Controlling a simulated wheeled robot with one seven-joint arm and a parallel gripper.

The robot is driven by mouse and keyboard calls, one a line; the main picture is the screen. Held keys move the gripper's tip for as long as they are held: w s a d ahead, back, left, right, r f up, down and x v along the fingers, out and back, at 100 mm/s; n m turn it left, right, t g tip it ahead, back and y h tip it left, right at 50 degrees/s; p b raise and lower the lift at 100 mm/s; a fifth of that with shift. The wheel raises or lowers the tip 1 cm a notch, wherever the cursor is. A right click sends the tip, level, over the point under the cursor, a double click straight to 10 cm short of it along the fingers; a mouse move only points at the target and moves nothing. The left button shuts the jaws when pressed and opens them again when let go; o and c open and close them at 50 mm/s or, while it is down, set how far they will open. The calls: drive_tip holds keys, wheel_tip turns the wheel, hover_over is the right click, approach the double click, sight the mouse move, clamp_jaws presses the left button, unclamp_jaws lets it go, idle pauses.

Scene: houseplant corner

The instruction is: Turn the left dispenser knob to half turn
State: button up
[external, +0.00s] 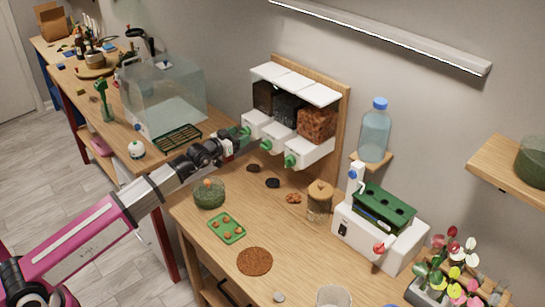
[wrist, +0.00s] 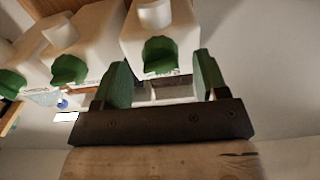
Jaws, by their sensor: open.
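The left dispenser (external: 257,119) is a white box with a dark-filled clear bin, first of three on a wooden wall board. Its green knob (external: 245,131) faces my arm. My gripper (external: 238,140) is right at this knob in the external view, partly overlapping it. In the wrist view, the nearest green knob (wrist: 160,55) lies between the tips of my open green-fingered gripper (wrist: 162,72), with a gap on each side. Whether the knob is fully between the fingers in depth I cannot tell.
The middle knob (external: 265,145) and right knob (external: 290,161) sit close by. A glass tank (external: 165,95) stands left of my arm. Below are a mossy jar (external: 209,194), a green tray (external: 227,229) and a corked jar (external: 319,202). The table's front middle has free room.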

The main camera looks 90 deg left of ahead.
drive_tip(key=shift+x, duration=0.9)
drive_tip(key=c, duration=0.9)
